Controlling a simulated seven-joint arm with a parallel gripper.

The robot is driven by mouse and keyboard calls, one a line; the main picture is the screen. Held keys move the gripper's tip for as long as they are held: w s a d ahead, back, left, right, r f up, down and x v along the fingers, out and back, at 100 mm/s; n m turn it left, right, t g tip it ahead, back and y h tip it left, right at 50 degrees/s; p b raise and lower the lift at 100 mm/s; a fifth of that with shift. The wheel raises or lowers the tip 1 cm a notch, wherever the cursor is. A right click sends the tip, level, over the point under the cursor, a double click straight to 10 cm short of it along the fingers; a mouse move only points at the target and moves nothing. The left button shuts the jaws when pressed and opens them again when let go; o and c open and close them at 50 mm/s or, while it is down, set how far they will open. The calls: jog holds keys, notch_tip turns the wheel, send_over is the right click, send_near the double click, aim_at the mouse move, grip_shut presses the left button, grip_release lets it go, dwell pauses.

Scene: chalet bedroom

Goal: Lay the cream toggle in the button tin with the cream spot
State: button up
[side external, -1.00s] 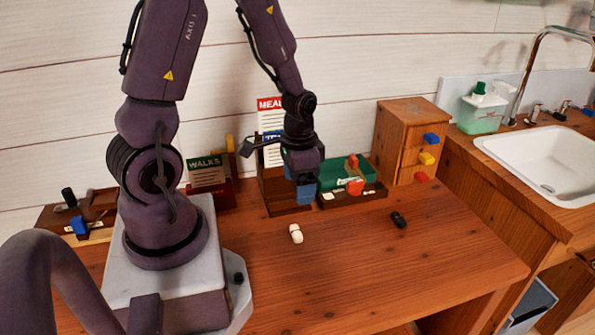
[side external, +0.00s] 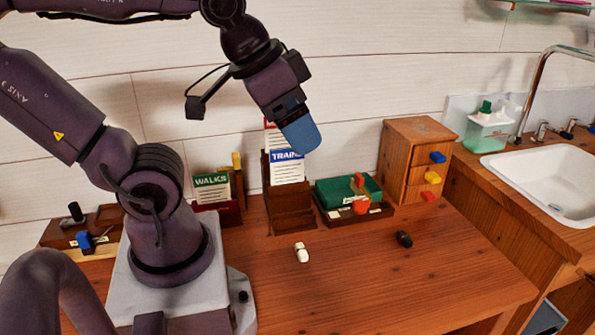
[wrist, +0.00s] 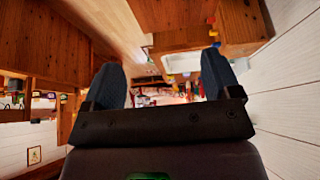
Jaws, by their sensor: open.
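A small cream toggle (side external: 302,252) lies on the wooden desk, in front of the upright card holder. My gripper (side external: 301,137) is up in the air at the level of the cards, tilted down to the right, well above and behind the toggle. In the wrist view my gripper (wrist: 161,80) shows two blue fingers spread apart with nothing between them. I cannot make out a button tin with a cream spot in either view. The toggle does not show in the wrist view.
A black toggle (side external: 404,239) lies to the right on the desk (side external: 370,285). Behind stand the card holder (side external: 290,210), a green box (side external: 340,190) with a red item in front, and a small drawer cabinet (side external: 410,150). A sink (side external: 550,180) is at right. The desk front is clear.

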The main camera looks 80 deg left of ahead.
dwell(0.3)
jog(key=m+g, duration=0.6)
jog(key=m, duration=3)
send_over(304, 248)
notch_tip(304, 248, down, 22)
jog(key=f, duration=0.7)
jog(key=shift+w+a, duration=0.15)
jog(key=shift+a, duration=0.1)
jog(key=shift+s+d+f, duration=0.1)
jog(key=shift+f, duration=0.85)
jog(key=shift+s+d+f, duration=0.1)
jog(key=shift+f, duration=0.85)
jog(key=shift+w+f, duration=0.1)
jog(key=shift+f, duration=0.9)
